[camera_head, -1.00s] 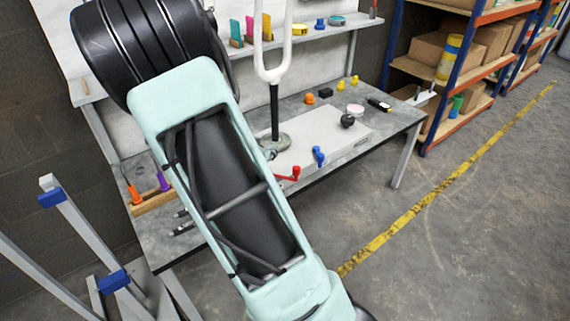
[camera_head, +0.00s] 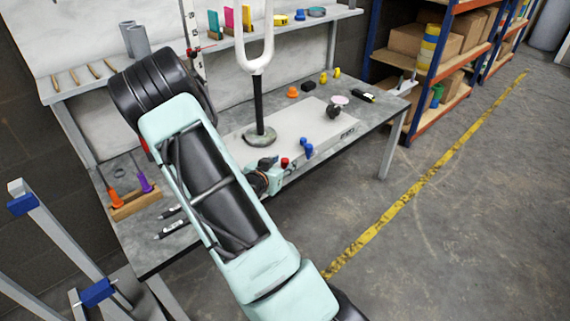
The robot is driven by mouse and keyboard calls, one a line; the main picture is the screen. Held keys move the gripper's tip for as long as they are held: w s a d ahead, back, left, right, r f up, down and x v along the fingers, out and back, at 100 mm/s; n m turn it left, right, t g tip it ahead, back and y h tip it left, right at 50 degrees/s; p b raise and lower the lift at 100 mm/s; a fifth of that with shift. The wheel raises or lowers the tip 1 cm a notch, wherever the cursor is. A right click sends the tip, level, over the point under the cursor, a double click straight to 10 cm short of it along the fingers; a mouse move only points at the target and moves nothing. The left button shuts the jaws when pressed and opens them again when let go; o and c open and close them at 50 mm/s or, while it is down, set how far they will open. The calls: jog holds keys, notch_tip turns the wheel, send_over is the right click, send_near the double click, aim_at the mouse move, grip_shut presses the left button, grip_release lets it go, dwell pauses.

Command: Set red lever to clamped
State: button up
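The red lever (camera_head: 285,162) shows only as a small red knob at the front of the pale board (camera_head: 300,120) on the workbench. The rest of it is hidden by the end of my arm. A blue lever (camera_head: 306,149) stands just to its right. My gripper (camera_head: 289,172) shows partly, emerging from behind my arm link, close to the red knob. Its fingers are too small and covered to tell whether they are open or touching the lever.
A white forked stand (camera_head: 260,100) rises behind the levers. A wooden holder (camera_head: 135,202) with orange and purple handled tools is at the bench's left. Small orange, black and yellow items lie at the back. A metal frame with blue pads (camera_head: 97,292) stands front left. Floor at right is clear.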

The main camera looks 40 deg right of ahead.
jog(key=shift+x, duration=0.9)
jog(key=shift+c, duration=0.2)
grip_shut()
